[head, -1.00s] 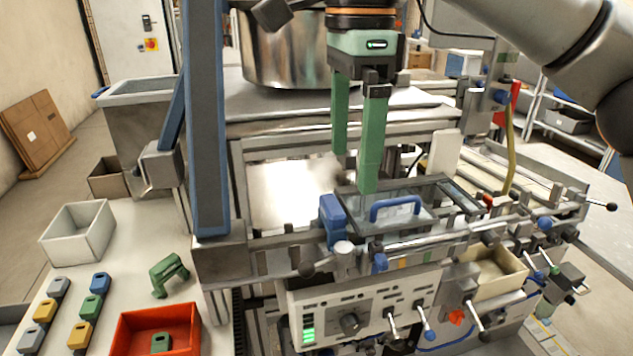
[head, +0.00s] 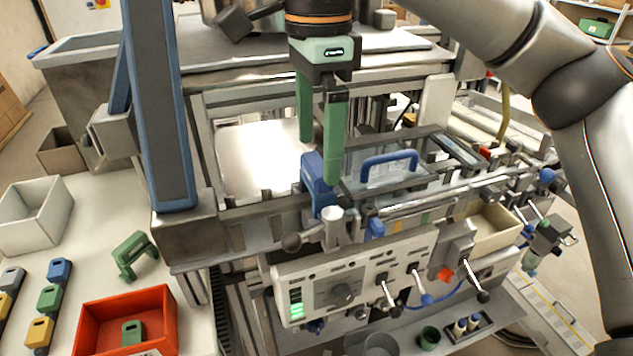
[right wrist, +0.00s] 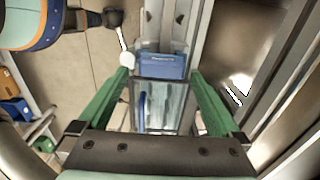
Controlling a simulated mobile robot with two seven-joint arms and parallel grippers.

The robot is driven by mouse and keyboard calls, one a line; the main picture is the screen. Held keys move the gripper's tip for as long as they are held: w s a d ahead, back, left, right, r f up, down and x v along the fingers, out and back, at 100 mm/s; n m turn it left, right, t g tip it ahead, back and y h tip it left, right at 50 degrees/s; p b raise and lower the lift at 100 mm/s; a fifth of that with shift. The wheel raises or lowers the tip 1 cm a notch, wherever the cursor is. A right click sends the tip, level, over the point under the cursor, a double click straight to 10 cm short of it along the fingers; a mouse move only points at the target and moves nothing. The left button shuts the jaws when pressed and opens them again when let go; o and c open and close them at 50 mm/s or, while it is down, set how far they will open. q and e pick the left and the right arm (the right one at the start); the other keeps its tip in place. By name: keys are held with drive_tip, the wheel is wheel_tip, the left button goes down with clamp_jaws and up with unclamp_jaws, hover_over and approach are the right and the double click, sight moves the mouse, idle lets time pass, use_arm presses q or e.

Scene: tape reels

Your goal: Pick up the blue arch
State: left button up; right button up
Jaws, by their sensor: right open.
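A blue block-like piece (head: 314,182), which may be the blue arch, sits at the left front corner of the machine's glass lid. My right gripper (head: 320,162) points down over it with long green fingers; the near finger covers part of it. In the right wrist view the open fingers (right wrist: 160,76) stand on either side of the blue piece (right wrist: 162,66), a flat lettered face. I cannot tell whether the fingers reach down past it. A blue arched handle (head: 390,160) stands on the glass lid to the right. My left gripper is out of view.
A grey and blue post (head: 160,110) stands left of the gripper. Knobs and levers line the front panel (head: 350,275). A green arch (head: 135,255), a red bin (head: 165,300) and a white bin (head: 35,215) are on the left table.

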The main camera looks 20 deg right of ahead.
sight(316, 164)
drive_tip(key=shift+w+f, duration=0.1)
drive_tip(key=shift+f, duration=1.9)
drive_tip(key=c, duration=1.2)
drive_tip(key=shift+r, duration=0.15)
drive_tip(key=shift+c, duration=0.2)
